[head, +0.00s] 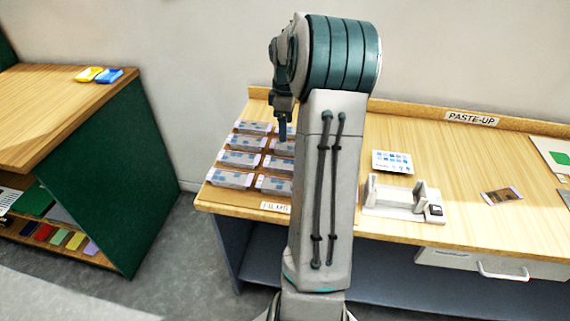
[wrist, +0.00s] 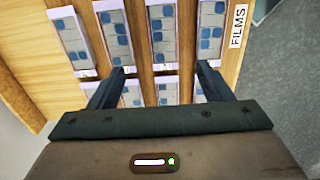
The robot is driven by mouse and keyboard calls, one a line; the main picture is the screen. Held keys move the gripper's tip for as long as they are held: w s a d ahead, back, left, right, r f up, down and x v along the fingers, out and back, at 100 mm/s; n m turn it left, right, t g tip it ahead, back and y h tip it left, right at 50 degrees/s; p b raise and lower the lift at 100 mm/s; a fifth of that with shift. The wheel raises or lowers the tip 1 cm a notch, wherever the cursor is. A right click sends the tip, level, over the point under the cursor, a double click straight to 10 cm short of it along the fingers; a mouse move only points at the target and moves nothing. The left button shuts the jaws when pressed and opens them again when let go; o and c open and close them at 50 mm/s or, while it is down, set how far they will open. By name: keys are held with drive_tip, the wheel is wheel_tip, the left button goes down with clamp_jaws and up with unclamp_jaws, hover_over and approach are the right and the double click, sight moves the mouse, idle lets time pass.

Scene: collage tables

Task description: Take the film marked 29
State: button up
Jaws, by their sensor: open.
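Several films lie in two columns at the left of the paste-up table, pale with blue squares; one is the front left film (head: 230,179). In the wrist view they show in two rows, with one upper film (wrist: 163,35) ahead of my gripper (wrist: 162,70). I cannot read a 29 on any film. My gripper is open and empty, its fingers apart over the lower row, which it partly hides. In the head view my gripper (head: 282,128) hangs above the films, and my arm hides part of the right column.
A FILMS label (head: 275,207) is on the table's front edge. To the right are a white device (head: 400,200), a card with blue marks (head: 392,161) and a small dark strip (head: 501,196). A wooden cabinet (head: 130,170) stands at left, with a floor gap between.

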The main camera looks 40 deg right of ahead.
approach(271, 162)
drive_tip(key=s+d+f, duration=0.2)
drive_tip(key=s+d, duration=0.1)
drive_tip(key=shift+d+f, duration=0.15)
drive_tip(key=shift+d, duration=0.15)
wheel_tip(271, 162, down, 5)
drive_tip(key=shift+s+a+p, duration=0.15)
drive_tip(key=shift+p, duration=0.2)
drive_tip(key=shift+c, duration=0.3)
drive_tip(key=c, duration=1)
